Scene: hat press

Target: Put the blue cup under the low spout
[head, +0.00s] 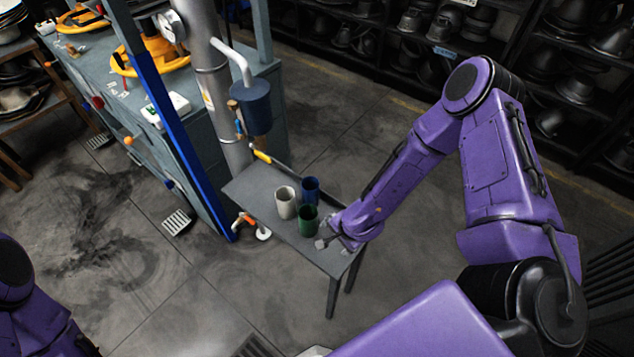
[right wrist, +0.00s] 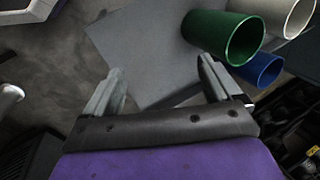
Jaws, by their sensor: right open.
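The blue cup (head: 311,186) stands on a small grey bench (head: 254,190), behind the green cup (head: 307,221) and beside the cream cup (head: 284,204). My right gripper (head: 326,232) is open and empty at the bench's near right end, close to the green cup. In the right wrist view, the blue cup (right wrist: 262,69) is partly hidden by the green cup (right wrist: 222,38), which is just beyond the right finger. A low white pipe with an orange handle (head: 262,233) curves near the floor left of the bench; I cannot tell whether it is the low spout. My left gripper is out of view.
A blue-grey tank (head: 252,106) on a thick pipe hangs over the bench's far end, with a yellow-handled part (head: 262,156) below it. A blue post (head: 182,140) stands to the left. Dark shelves of hat forms (head: 400,40) line the back.

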